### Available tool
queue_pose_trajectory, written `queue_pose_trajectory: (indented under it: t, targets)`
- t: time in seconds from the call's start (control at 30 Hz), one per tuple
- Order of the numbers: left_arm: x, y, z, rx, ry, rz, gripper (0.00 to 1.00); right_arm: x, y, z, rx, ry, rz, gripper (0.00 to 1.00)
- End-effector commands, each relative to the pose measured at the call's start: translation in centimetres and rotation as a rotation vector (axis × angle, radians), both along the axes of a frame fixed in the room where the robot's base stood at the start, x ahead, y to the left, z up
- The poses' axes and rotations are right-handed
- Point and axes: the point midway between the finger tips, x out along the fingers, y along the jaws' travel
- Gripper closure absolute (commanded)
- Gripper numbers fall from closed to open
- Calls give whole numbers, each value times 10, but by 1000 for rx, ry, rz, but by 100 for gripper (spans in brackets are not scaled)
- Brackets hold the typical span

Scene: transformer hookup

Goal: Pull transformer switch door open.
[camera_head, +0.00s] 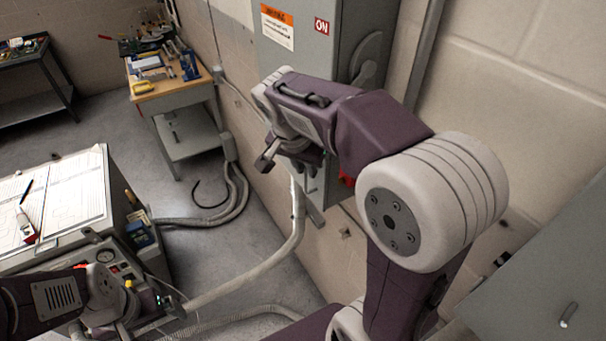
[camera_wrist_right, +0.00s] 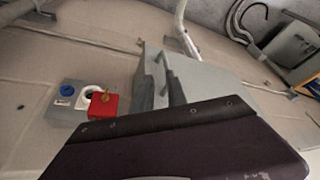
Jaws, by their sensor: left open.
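A grey switch box (camera_head: 325,40) is on the wall at the top centre of the head view. It has an orange-topped warning label, a red ON label and a lever on its right side; its front looks shut. My right arm crosses in front of its lower part. My right gripper (camera_head: 272,157) is at the arm's end, below and in front of the box; its finger gap cannot be made out. My left gripper (camera_head: 108,314) is open at the lower left, beside a gauge panel, away from the box. The right wrist view shows a grey box with a handle (camera_wrist_right: 160,75).
A grey panel with a small handle (camera_head: 540,290) is at the lower right. A workbench with tools (camera_head: 160,90) stands behind. A console with papers (camera_head: 60,210) is at left. Hoses (camera_head: 250,275) cross the floor.

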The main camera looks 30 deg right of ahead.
Motion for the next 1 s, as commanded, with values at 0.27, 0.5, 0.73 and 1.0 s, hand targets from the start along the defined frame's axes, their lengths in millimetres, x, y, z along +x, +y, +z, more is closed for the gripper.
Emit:
queue_pose_trajectory:
  t: [0.27,0.5,0.73,1.0]
  targets:
    - [0,0,13,0,0,0,5,12,-17,-53,1,10,0,82]
    - [0,0,15,0,-1,0,5,17,-21,-69,1,3,2,82]
    - [0,0,15,0,-1,0,5,18,-21,-69,1,2,3,96]
    - [0,0,15,0,-1,0,5,18,-21,-69,2,3,3,100]
